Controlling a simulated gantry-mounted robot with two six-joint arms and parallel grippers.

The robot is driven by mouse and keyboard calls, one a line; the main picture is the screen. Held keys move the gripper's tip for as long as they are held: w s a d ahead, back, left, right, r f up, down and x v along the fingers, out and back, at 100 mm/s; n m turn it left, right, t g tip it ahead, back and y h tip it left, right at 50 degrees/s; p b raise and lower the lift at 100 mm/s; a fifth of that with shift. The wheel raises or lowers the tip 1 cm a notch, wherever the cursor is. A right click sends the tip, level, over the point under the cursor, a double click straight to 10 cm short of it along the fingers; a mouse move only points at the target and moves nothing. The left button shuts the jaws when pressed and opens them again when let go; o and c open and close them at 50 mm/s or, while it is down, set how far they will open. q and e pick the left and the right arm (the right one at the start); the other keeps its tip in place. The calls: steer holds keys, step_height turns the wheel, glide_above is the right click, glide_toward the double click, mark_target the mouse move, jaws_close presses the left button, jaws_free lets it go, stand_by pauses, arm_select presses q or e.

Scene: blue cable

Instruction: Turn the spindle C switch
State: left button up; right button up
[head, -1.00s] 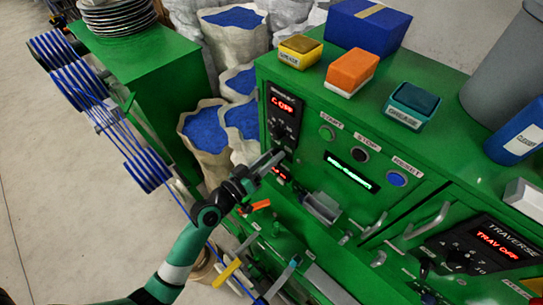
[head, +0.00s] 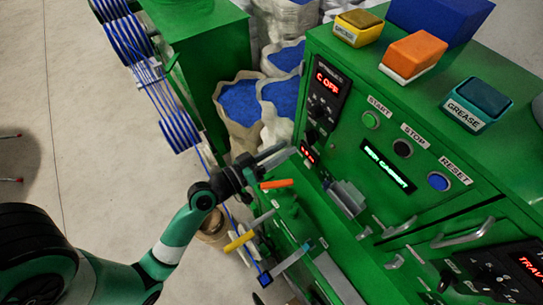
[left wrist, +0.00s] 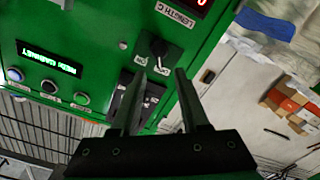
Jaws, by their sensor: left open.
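The spindle panel (head: 327,88) is a dark plate on the green cabinet front in the head view, with a red display reading "C OFF". A dark knob (head: 312,135) sits at its lower end, small and hard to make out. My left gripper (head: 285,154) is open and empty, just left of and below this panel. In the left wrist view the open fingers (left wrist: 161,74) point at the green face. A black knob (left wrist: 157,47) shows beyond the fingertips, by a label ending in C. A dark panel (left wrist: 126,97) lies partly hidden behind the left finger. My right gripper is out of view.
Start (head: 371,120), stop (head: 403,148) and reset (head: 438,181) buttons sit right of the spindle panel. A metal bracket (head: 347,197) juts out below. An orange lever (head: 277,184) and a yellow lever (head: 240,242) are near the gripper. Sacks of blue pellets (head: 240,100) stand behind.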

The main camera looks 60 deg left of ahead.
arm_select(q)
steer(key=s, duration=0.4)
steer(key=shift+s+d+b, duration=0.1)
steer(key=shift+d+b, duration=0.05)
steer(key=shift+b, duration=0.25)
